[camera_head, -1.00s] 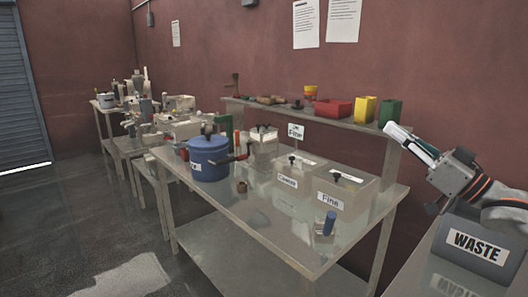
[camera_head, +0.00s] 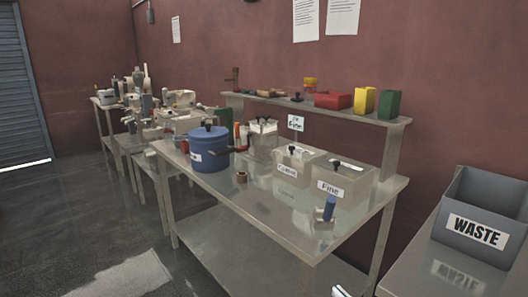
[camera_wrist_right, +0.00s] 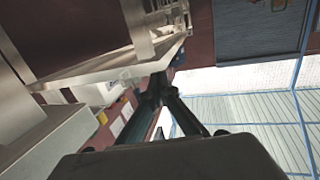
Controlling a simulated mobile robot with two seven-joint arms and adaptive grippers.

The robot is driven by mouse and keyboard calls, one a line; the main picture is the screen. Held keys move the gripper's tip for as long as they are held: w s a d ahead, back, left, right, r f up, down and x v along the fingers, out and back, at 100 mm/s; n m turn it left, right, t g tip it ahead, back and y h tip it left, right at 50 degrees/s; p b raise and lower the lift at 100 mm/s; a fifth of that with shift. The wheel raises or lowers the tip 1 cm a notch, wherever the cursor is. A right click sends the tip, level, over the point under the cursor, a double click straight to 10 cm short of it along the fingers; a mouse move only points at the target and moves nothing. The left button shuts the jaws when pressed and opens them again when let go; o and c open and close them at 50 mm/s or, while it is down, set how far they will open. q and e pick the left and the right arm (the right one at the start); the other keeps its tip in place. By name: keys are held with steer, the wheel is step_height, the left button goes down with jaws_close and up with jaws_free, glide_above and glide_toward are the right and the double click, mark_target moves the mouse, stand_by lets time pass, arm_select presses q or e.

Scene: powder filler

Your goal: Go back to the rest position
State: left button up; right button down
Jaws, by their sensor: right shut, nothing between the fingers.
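My right gripper (camera_head: 342,291) shows only as a small pale tip at the bottom edge of the head view, low in front of the steel table (camera_head: 255,235). In the right wrist view its dark fingers (camera_wrist_right: 157,88) come together, shut and empty. The rest of my right arm is out of the head view. My left gripper is not in view.
A grey WASTE bin (camera_head: 478,240) stands at the right. Open floor (camera_head: 75,225) lies left.

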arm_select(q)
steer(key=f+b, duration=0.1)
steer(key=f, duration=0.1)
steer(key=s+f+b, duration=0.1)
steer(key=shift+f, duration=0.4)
arm_select(e)
steer(key=s+f+g+h, duration=0.4)
steer(key=s+f+h, duration=0.1)
steer(key=s+f, duration=1.7)
step_height(320, 180, down, 3)
steer(key=shift+d+f+m+g, duration=0.2)
steer(key=shift+d+m+g, duration=0.05)
steer(key=shift+m+g, duration=0.15)
steer(key=shift+s, duration=0.1)
